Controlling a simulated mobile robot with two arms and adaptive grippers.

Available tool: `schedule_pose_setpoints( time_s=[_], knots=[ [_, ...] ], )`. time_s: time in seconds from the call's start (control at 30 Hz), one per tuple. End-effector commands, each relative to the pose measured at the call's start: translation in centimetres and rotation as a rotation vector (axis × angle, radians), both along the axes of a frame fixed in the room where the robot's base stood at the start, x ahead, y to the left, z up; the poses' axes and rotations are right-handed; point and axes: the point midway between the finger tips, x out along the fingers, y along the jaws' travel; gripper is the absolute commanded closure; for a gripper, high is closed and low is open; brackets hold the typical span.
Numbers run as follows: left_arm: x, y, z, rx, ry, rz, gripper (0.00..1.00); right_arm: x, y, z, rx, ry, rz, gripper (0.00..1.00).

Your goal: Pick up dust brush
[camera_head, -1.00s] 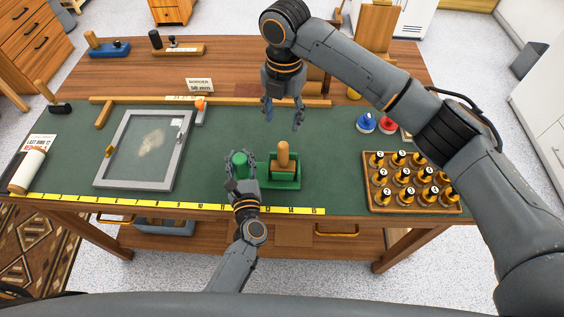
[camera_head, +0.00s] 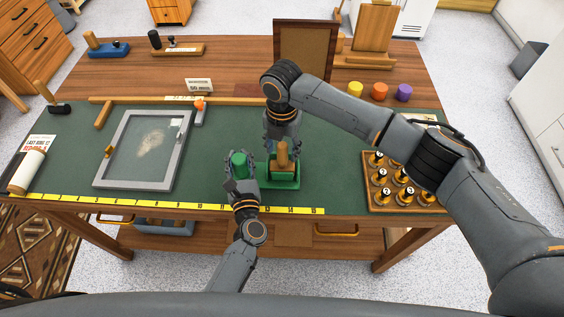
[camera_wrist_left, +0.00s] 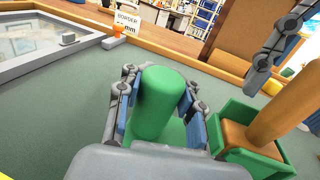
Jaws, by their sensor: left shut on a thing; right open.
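The dust brush (camera_head: 282,160), with an upright wooden handle, stands in a green holder (camera_head: 284,183) near the table's front edge. It also shows in the left wrist view (camera_wrist_left: 284,108), in the open green box (camera_wrist_left: 236,117). My left gripper (camera_head: 241,172) is shut on a green upright post (camera_head: 239,158) just left of the box. In the left wrist view its fingers lie on both sides of this post (camera_wrist_left: 158,100). My right gripper (camera_head: 283,143) is open, pointing down at the top of the brush handle. Whether it touches the handle cannot be told.
A grey-framed glass pane (camera_head: 143,150) lies left on the green mat (camera_head: 75,150). A yellow ruler (camera_head: 150,205) runs along the front edge. A tray of numbered pegs (camera_head: 400,188) stands right, partly behind my right arm. A brown frame (camera_head: 304,50) stands at the back.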

Motion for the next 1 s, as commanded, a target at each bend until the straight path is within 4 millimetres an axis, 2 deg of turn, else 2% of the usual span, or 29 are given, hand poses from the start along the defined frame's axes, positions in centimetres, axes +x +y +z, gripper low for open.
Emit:
schedule_pose_setpoints(
  time_s=[0.2, 0.27, 0.47, 0.83, 1.0],
  knots=[
    [0.0, 0.0, -0.1, 0.0, 0.002, -0.001, 1.0, 0.0, 0.0, -0.1, 0.001, 0.0, 0.0, 0.48],
    [0.0, 0.0, -0.1, 0.0, 0.002, -0.001, 1.0, 0.0, 0.0, -0.1, 0.001, 0.0, 0.0, 0.58],
    [0.0, 0.0, -0.1, 0.0, 0.002, -0.001, 1.0, 0.0, 0.0, -0.1, 0.001, 0.0, 0.0, 0.98],
    [-0.1, -0.1, -0.1, 0.0, 0.002, -0.002, 1.0, 0.1, 0.1, 0.1, 0.003, -0.002, 0.0, 1.0],
    [-0.1, -0.1, -0.1, 0.0, 0.002, -0.002, 1.0, 0.1, 0.1, 2.1, 0.005, -0.005, 0.0, 1.0]
  ],
)
